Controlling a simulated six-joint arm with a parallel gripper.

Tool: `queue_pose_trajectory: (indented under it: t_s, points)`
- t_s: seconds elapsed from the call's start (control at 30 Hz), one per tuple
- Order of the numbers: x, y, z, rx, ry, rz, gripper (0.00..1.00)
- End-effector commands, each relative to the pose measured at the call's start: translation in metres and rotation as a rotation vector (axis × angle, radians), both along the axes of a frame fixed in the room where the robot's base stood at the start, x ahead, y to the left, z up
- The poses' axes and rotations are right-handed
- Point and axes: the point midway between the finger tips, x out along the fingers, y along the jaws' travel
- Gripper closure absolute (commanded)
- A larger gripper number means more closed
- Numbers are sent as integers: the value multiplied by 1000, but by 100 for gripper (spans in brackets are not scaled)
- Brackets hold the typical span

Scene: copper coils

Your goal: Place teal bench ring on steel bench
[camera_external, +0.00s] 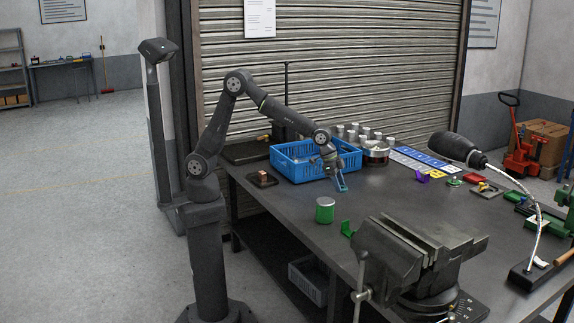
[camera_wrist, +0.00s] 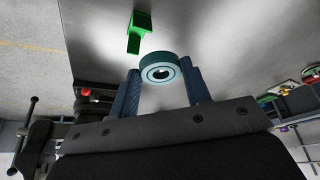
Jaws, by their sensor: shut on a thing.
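The teal bench ring (camera_wrist: 150,63) shows in the wrist view as a short round ring with a hole. My gripper (camera_wrist: 163,82) is shut on it, with one blue finger on each side. In the external view my gripper (camera_external: 342,187) points down over the steel bench (camera_external: 390,200), in front of the blue crate. The dark grey bench top also shows in the wrist view (camera_wrist: 215,35). I cannot tell whether the ring touches the bench or hangs just above it.
A blue crate (camera_external: 290,172) stands behind my gripper. A green cylinder (camera_external: 325,212), a green bracket (camera_external: 347,229) and a large vise (camera_external: 400,250) are nearer the front. A purple bracket (camera_external: 423,176) and a lamp (camera_external: 458,148) are to the right. The bench's middle is clear.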

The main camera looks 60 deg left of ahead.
Motion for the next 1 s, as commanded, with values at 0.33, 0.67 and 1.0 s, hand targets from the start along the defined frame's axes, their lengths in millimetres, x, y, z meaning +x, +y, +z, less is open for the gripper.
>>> queue_pose_trajectory:
  t_s: [0.33,0.67,1.0]
  points:
    - [-11,-7,-46,2,1,-17,82]
    - [29,10,-82,1,1,-11,82]
    - [90,35,-121,0,0,-14,82]
